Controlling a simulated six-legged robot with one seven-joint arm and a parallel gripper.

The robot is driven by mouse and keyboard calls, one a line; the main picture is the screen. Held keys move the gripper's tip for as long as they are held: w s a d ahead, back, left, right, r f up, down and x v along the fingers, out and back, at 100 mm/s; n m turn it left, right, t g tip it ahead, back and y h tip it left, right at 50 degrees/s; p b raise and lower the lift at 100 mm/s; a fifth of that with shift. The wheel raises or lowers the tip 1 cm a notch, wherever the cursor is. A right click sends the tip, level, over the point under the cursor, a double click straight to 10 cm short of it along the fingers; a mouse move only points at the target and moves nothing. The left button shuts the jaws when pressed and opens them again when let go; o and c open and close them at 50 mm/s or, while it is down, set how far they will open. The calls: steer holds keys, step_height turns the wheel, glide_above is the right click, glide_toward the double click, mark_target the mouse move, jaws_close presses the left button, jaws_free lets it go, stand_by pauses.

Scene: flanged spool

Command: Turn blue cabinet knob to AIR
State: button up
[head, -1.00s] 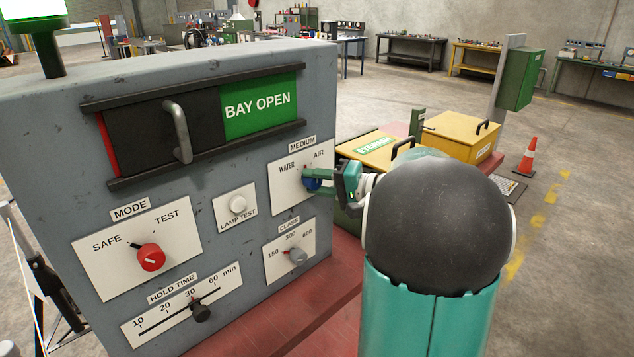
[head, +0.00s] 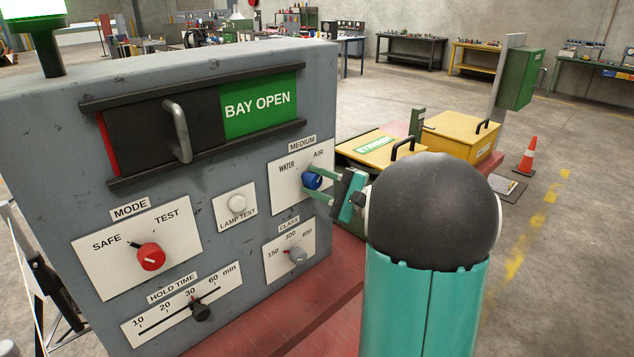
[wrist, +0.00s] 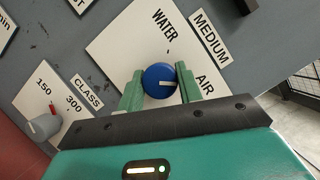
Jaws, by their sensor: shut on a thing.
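The blue knob (head: 312,181) sits on the white MEDIUM plate (head: 283,196) on the grey cabinet's front. WATER is lettered to its upper left and AIR to its upper right. In the wrist view, the knob (wrist: 158,74) lies between the two green fingers of my gripper (wrist: 160,88), one on each side. My gripper (head: 321,183) is shut on the knob, with its fingers reaching in from the right. In the wrist view, a white line on the knob's face points right, toward the AIR lettering.
The red MODE knob (head: 151,257), white lamp test button (head: 237,203), grey CLASS knob (head: 298,254) and HOLD TIME slider (head: 201,312) share the panel. A sliding door handle (head: 178,132) protrudes above. A yellow box (head: 462,138) stands behind my arm.

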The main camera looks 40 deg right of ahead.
steer(key=shift+d, duration=0.1)
stand_by(0.3)
steer(key=o, duration=1)
steer(key=shift+s, duration=0.1)
steer(key=v, duration=1.3)
steer(key=shift+s, duration=0.35)
steer(key=shift+f, duration=0.1)
